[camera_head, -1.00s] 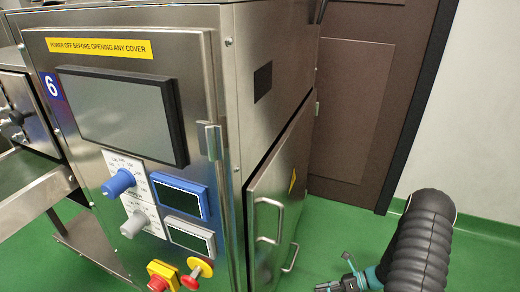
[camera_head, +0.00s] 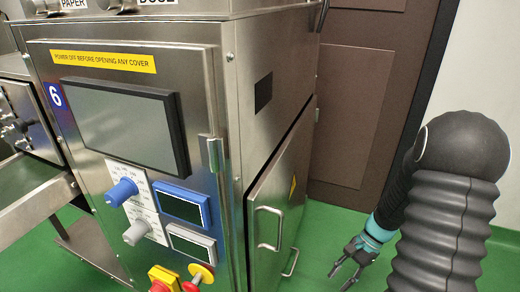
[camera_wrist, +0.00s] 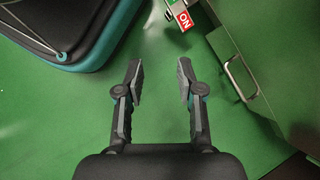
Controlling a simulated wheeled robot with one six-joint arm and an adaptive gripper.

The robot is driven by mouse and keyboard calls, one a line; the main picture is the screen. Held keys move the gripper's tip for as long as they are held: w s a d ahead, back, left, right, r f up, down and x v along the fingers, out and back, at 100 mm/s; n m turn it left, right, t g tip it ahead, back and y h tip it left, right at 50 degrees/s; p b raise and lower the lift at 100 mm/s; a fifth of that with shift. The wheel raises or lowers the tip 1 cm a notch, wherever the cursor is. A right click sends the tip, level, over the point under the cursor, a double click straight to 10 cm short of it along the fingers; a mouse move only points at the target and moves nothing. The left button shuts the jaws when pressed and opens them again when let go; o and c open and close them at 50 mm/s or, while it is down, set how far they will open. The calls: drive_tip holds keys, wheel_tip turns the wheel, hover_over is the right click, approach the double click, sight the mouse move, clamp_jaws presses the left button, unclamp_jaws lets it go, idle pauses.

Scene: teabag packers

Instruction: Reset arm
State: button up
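My gripper (camera_head: 347,274) hangs low at the lower right in the head view, over the green floor, to the right of the steel machine (camera_head: 255,150). In the wrist view my gripper (camera_wrist: 160,82) points out over the green floor with its two fingers apart and nothing between them. It is open and empty. It touches nothing that I can see. My black ribbed arm stands at the right of the head view.
The machine's front has a screen (camera_head: 122,125), a blue knob (camera_head: 121,191), a grey knob (camera_head: 136,232) and a red-and-yellow button (camera_head: 163,280). Its side cabinet door (camera_head: 280,195) has a handle (camera_head: 268,228). A brown door (camera_head: 355,95) stands behind. Green floor is free between.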

drive_tip(key=s+a+r+n+t+h+p, duration=0.1)
drive_tip(key=s+a+r+n+t+h, duration=0.1)
drive_tip(key=r, duration=0.8)
drive_tip(key=s+a+r+n+t+h+p, duration=0.1)
drive_tip(key=s+r+n+t, duration=0.3)
drive_tip(key=r, duration=0.6)
drive_tip(key=s+a+r+n+t+h+p, duration=0.1)
drive_tip(key=s+a+r+n+t+h, duration=0.1)
drive_tip(key=r, duration=0.8)
drive_tip(key=s+a+n+h, duration=0.1)
drive_tip(key=s+a+n, duration=0.1)
drive_tip(key=s+n, duration=0.1)
drive_tip(key=shift+s+r+t, duration=0.2)
drive_tip(key=shift+s+t, duration=0.2)
drive_tip(key=shift+s, duration=0.1)
